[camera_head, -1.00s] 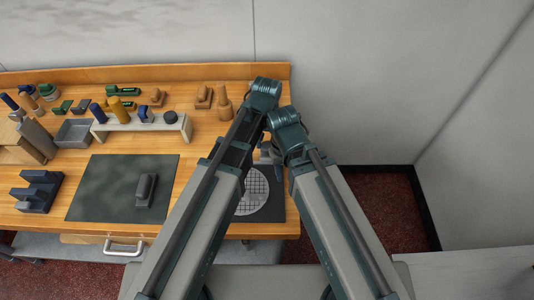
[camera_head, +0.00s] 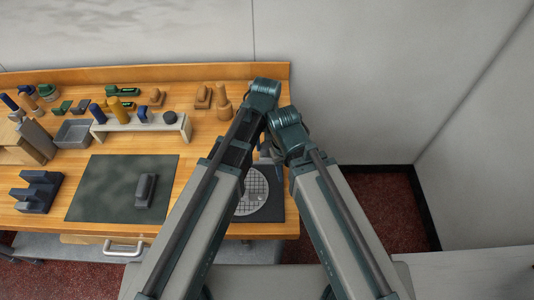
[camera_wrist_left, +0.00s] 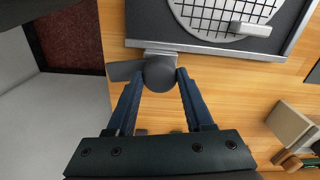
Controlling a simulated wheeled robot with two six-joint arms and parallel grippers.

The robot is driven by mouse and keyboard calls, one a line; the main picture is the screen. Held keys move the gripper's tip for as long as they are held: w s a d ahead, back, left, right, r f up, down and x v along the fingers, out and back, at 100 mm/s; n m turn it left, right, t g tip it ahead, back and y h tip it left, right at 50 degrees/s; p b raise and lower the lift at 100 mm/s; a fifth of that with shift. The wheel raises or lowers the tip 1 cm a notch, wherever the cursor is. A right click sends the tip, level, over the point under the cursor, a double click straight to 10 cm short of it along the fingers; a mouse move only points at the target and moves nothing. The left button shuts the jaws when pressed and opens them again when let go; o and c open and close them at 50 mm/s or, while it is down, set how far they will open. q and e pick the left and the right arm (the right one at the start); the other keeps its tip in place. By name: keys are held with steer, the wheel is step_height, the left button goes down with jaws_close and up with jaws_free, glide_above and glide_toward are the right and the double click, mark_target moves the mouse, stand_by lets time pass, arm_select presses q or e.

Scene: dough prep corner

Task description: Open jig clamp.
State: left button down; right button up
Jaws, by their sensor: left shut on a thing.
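The jig is a dark board (camera_wrist_left: 143,18) with a round white gridded disc (camera_wrist_left: 222,8) and a pale grey bar (camera_wrist_left: 249,29) over it. The jig clamp (camera_wrist_left: 160,72) is a round dark grey knob with a flat arm at its left, beside the board's metal edge. My left gripper (camera_wrist_left: 161,74) is shut on this knob, one blue finger on each side. In the head view the disc (camera_head: 255,196) shows partly behind my arms, which hide the clamp. My right gripper is not visible.
A dark mat (camera_head: 105,185) with a grey block (camera_head: 145,190) lies left of my arms. A blue-grey stand (camera_head: 37,190) is further left. A pale raised shelf (camera_head: 145,128) and several tools fill the back.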

arm_select(q)
steer(key=c, duration=0.7)
jaws_free()
steer(key=shift+d, duration=0.15)
steer(key=shift+c, duration=0.2)
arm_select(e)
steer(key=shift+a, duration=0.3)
arm_select(q)
steer(key=o, duration=0.5)
steer(key=shift+c, duration=0.2)
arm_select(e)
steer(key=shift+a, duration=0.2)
arm_select(q)
steer(key=shift+d, duration=0.1)
steer(key=shift+w, duration=0.1)
steer(key=shift+r+p, duration=0.75)
step_height(320, 180, up, 8)
steer(key=p, duration=0.8)
step_height(320, 180, up, 4)
steer(key=p, duration=0.4)
glide_above(268, 146)
steer(key=shift+r, duration=0.2)
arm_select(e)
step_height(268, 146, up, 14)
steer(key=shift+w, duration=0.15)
arm_select(q)
steer(key=shift+f, duration=0.1)
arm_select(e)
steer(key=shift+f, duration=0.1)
